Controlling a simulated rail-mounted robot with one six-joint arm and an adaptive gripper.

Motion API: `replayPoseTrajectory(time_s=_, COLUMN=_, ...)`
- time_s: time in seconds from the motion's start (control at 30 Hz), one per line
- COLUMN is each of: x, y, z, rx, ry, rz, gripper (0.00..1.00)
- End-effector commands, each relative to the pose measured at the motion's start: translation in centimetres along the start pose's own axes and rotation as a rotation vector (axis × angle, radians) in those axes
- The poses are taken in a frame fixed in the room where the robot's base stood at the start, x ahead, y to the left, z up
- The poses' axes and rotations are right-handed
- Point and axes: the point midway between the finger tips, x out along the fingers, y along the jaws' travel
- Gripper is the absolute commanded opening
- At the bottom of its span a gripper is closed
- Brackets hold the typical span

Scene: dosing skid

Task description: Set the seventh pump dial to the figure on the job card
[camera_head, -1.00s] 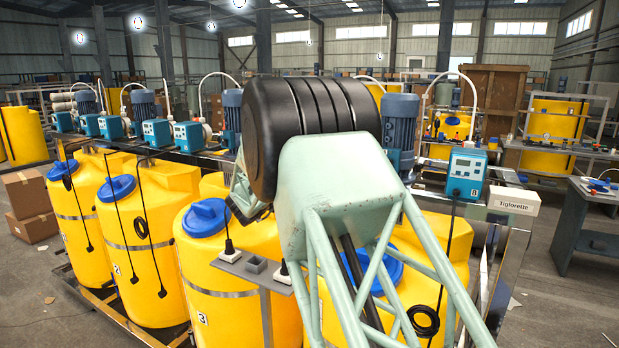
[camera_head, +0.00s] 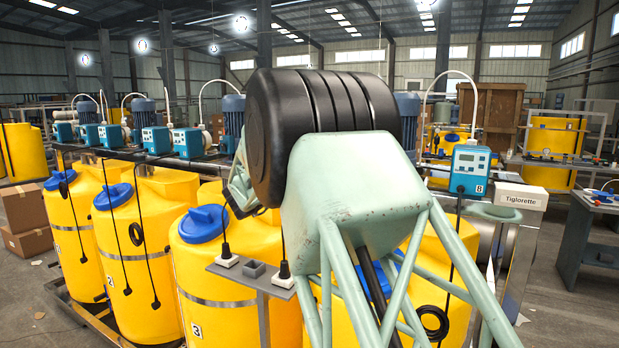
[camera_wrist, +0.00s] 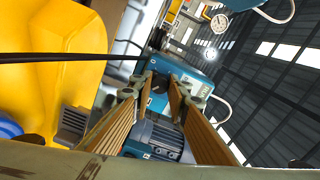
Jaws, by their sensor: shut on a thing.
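The gripper (camera_wrist: 160,84) shows in the wrist view, its two long ribbed fingers converging at a blue pump box (camera_wrist: 190,78). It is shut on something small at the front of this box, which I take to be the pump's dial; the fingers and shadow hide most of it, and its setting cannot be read. No job card can be made out.
Yellow tanks with blue lids (camera_head: 204,224) line the front of the skid. More blue pumps (camera_head: 188,142) stand along the rail at left. Dark cables hang across the tanks, and a grey socket bracket (camera_head: 254,270) juts out.

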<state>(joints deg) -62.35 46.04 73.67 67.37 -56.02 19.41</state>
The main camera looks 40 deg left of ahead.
Motion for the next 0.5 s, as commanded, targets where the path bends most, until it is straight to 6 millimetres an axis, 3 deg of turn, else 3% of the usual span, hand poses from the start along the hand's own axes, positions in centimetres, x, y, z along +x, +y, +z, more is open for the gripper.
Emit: replayPoseTrajectory(time_s=0.5, x=0.00, y=-0.01, z=0.00, rx=0.122, ry=0.000, rz=0.000, gripper=0.05)
